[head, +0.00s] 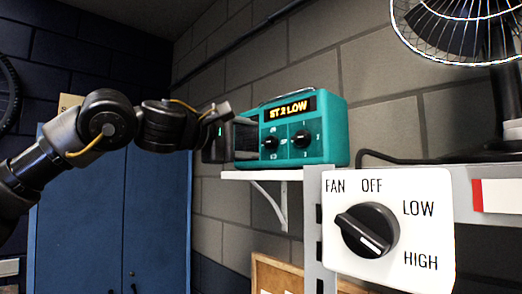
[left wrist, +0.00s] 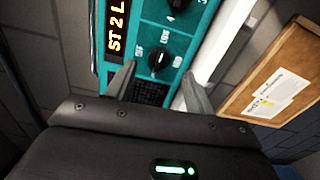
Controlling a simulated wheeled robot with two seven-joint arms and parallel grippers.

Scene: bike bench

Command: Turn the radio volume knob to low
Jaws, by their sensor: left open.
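The teal radio (head: 338,135) stands on a white wall shelf. Its display (head: 288,107) reads "ST 2 LOW". It has two black knobs: the left knob (head: 270,144) has small word-like labels around it, and the right knob (head: 302,139) has number labels. My left gripper (head: 226,134) is open at the radio's left side, near its speaker grille. In the left wrist view, the left knob (left wrist: 159,60) lies just ahead of and between the open fingers (left wrist: 157,84); I see no contact. The right knob (left wrist: 180,4) is partly cut off. My right gripper is not in view.
The white shelf (head: 240,175) holds the radio. A fan control panel (head: 350,278) with a large black knob is at front right. A wire-caged fan (head: 470,30) stands at upper right. A blue cabinet (head: 105,215) is at left. A corkboard (left wrist: 250,80) hangs below the shelf.

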